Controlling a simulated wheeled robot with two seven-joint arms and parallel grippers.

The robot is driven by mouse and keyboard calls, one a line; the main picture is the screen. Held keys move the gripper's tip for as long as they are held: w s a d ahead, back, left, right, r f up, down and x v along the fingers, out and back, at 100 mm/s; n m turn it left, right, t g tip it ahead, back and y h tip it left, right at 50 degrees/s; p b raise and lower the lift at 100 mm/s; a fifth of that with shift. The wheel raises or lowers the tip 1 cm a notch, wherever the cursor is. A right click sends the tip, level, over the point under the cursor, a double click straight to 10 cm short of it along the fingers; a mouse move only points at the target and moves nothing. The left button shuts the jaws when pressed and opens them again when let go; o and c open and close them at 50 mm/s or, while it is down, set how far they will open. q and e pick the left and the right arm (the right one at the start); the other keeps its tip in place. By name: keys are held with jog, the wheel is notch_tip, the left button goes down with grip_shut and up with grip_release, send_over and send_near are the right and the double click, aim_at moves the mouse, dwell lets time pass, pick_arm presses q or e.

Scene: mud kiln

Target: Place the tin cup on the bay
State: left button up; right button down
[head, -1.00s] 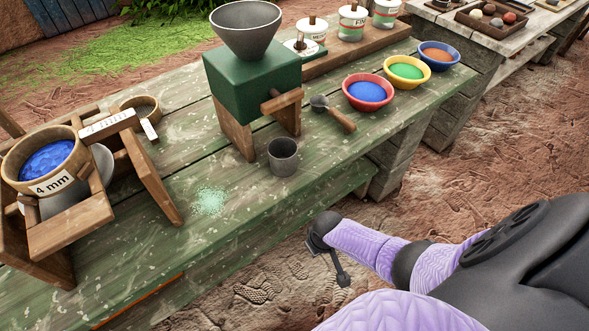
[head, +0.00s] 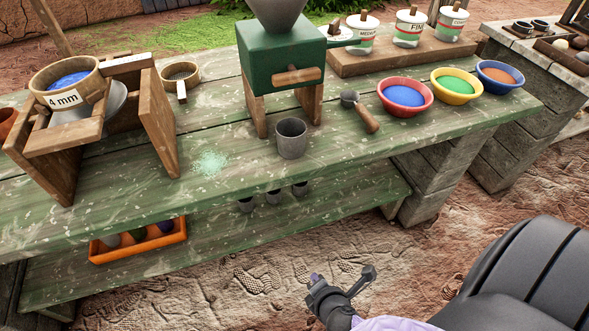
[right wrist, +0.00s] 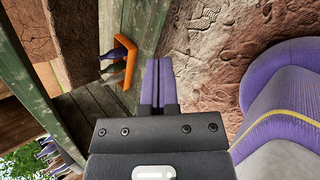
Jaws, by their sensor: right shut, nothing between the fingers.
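The tin cup (head: 291,138), a plain grey cup, stands upright on the green bench top (head: 232,180), in front of the green mill (head: 283,55). No place clearly marked as the bay shows; I cannot tell which spot it is. My right gripper (head: 316,279) is low in front of the bench, over the ground, well apart from the cup. In the right wrist view its purple fingers (right wrist: 158,82) are together with nothing between them. My left gripper is out of view.
A wooden sieve stand (head: 160,122) is at the left. A scoop (head: 360,112) and red (head: 406,110), yellow and blue bowls are right of the cup. Small dark cups (head: 273,197) and an orange tray (head: 137,247) are on the lower shelf. Pale green powder (head: 209,163) lies on the bench.

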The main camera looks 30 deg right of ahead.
jog(key=w+d+r+n+t+h+b, duration=0.2)
jog(key=w+r+n+t, duration=0.2)
jog(key=w+r+n, duration=0.25)
jog(key=n+t+h+b, duration=0.2)
jog(key=n+t, duration=0.2)
jog(key=n, duration=0.1)
send_near(294, 145)
jog(key=x, duration=0.6)
jog(key=shift+w+d+f+b, duration=0.1)
jog(key=shift+w+f+b, duration=0.05)
jog(key=shift+w+b, duration=0.15)
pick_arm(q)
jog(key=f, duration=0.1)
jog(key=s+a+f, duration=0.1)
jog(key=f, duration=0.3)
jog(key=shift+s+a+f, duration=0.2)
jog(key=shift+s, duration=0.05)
pick_arm(e)
jog(key=shift+w+d, duration=0.15)
jog(key=shift+w, duration=0.25)
